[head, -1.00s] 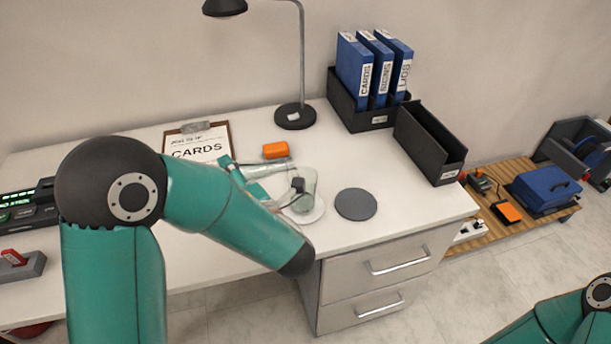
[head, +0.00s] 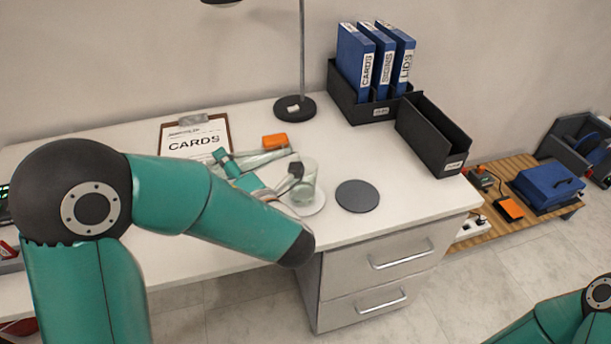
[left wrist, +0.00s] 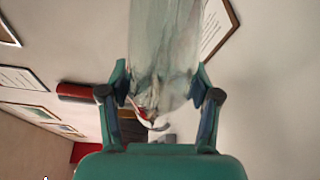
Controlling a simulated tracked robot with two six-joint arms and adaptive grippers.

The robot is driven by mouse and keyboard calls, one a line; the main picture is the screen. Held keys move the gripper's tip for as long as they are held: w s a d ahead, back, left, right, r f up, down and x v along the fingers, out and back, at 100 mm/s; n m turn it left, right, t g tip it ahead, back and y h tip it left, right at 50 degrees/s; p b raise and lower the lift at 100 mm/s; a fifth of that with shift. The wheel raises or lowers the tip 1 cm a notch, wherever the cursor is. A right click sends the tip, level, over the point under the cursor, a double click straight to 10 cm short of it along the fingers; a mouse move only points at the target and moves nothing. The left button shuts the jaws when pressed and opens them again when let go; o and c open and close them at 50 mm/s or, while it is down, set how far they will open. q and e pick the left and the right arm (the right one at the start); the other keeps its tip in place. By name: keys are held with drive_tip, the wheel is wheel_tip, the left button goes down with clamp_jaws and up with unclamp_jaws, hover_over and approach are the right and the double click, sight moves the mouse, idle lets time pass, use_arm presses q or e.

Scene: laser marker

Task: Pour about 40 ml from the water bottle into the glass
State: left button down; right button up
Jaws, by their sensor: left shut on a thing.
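My left gripper (head: 262,172) is shut on the clear, pale green water bottle (head: 262,158), which is tipped far over, close to level, above the desk. In the left wrist view the bottle (left wrist: 165,45) sits between the two fingers of the gripper (left wrist: 160,95) and runs out of the top of the picture. A dark fingertip partly covers the glass. I cannot tell whether water is flowing or how much the glass holds. My right gripper is out of view.
A dark grey round pad (head: 357,196) lies right of the glass. An orange block (head: 274,141) is behind the bottle. A clipboard (head: 196,140), a lamp (head: 294,107), a file holder (head: 365,108) and a black bin (head: 433,140) stand farther back.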

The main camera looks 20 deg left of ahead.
use_arm(q)
drive_tip(key=shift+w+d+f+n, duration=0.15)
drive_tip(key=shift+f+n, duration=0.15)
drive_tip(key=shift+f, duration=0.35)
drive_tip(key=shift+w+r, duration=0.1)
drive_tip(key=shift+f+b, duration=0.3)
drive_tip(key=shift+b, duration=0.25)
drive_tip(key=shift+d+r+n+h+p, duration=0.1)
drive_tip(key=shift+d+n+h+p, duration=0.05)
drive_tip(key=shift+n+h+p, duration=0.2)
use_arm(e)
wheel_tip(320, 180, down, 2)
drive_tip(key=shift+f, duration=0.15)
use_arm(q)
drive_tip(key=shift+w+d, duration=0.1)
idle(0.3)
